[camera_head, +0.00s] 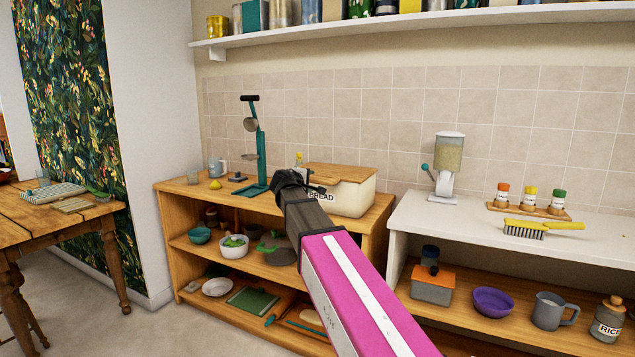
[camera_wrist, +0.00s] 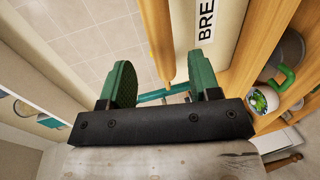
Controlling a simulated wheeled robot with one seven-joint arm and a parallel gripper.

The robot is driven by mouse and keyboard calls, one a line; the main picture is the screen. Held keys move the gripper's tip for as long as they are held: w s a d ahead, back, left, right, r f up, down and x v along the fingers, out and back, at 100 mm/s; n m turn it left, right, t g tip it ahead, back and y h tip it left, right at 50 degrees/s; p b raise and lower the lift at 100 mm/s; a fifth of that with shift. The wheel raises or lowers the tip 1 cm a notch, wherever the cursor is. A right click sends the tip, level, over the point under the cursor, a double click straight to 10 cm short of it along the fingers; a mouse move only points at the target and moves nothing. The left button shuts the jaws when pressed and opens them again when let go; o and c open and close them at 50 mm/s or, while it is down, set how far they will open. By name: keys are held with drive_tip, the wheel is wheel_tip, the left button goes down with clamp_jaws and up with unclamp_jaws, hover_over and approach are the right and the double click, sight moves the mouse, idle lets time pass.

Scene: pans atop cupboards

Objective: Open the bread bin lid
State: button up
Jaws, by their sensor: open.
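The bread bin (camera_head: 352,200) is a cream box with a BREAD label, on the wooden cupboard top. Its flat wooden lid (camera_head: 340,172) lies on it and looks closed. My gripper (camera_head: 302,184) is at the bin's left front corner and hides part of the label and lid edge. In the wrist view my gripper (camera_wrist: 160,62) is open, with two green fingers. The lid's wooden edge (camera_wrist: 158,35) runs into the gap between them, with the bin's cream front (camera_wrist: 228,30) to its right. I cannot tell whether either finger touches the lid.
The wooden cupboard (camera_head: 178,189) holds bowls and boards below. A white counter (camera_head: 410,212) stands to the right. A shelf (camera_head: 420,22) hangs above.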

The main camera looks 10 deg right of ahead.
sight(318, 180)
drive_tip(key=x, duration=0.8)
drive_tip(key=shift+d+f, duration=0.1)
clamp_jaws()
